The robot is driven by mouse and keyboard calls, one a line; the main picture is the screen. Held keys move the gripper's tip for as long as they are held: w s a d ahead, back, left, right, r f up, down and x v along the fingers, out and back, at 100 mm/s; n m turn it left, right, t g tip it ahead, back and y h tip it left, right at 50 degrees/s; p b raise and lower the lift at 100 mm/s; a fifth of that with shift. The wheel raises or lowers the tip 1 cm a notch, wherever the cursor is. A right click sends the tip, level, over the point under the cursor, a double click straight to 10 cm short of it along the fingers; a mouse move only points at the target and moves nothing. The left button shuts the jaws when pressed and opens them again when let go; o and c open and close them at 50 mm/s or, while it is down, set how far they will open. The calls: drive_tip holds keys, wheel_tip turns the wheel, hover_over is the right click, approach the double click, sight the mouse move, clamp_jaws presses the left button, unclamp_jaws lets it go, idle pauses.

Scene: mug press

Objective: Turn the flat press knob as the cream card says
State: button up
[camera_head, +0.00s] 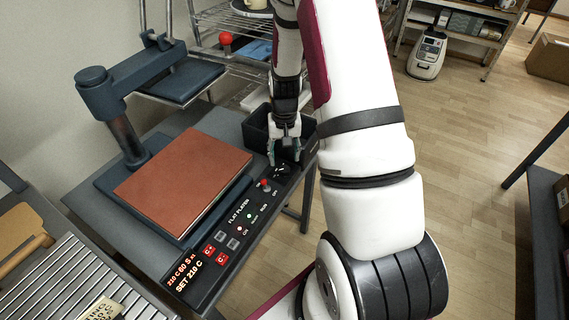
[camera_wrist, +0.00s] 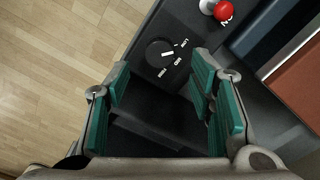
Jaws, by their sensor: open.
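The press knob (camera_wrist: 158,53) is a round black dial with a white pointer mark in the wrist view. The mark points rightward, near LOW and MID; I cannot tell exactly which. In the head view the knob (camera_head: 283,171) is small and partly hidden by my gripper. My gripper (camera_head: 285,150) is open and empty, above the panel end by the knob. Its teal fingers (camera_wrist: 163,85) stand apart, with the knob just beyond them. The cream card (camera_head: 104,309) is cut off at the bottom edge; its text is unreadable.
The flat press has a brown pad (camera_head: 184,178) and a lit control panel (camera_head: 188,274). A red-topped switch (camera_wrist: 222,10) stands near the knob. A dark bin (camera_head: 258,128) sits behind my gripper.

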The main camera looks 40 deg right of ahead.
wheel_tip(320, 180, up, 6)
drive_tip(key=shift+r, duration=0.2)
idle(0.5)
wheel_tip(320, 180, up, 10)
drive_tip(key=r+n+t, duration=0.1)
hover_over(284, 169)
drive_tip(key=s+a, duration=0.2)
drive_tip(key=a, duration=0.3)
drive_tip(key=s+a+r+n+t+p, duration=0.1)
drive_tip(key=s+a+r+n, duration=0.1)
drive_tip(key=s+a+r, duration=0.35)
drive_tip(key=s+a+r+n+t+p, duration=0.1)
drive_tip(key=s+a+r+n, duration=0.1)
drive_tip(key=s+a+r, duration=0.2)
drive_tip(key=s+a+r+n+t+p, duration=0.1)
drive_tip(key=s+a+r, duration=0.4)
drive_tip(key=s, duration=0.6)
drive_tip(key=shift+r+n, duration=0.5)
drive_tip(key=shift+r, duration=0.85)
drive_tip(key=shift+w, duration=0.1)
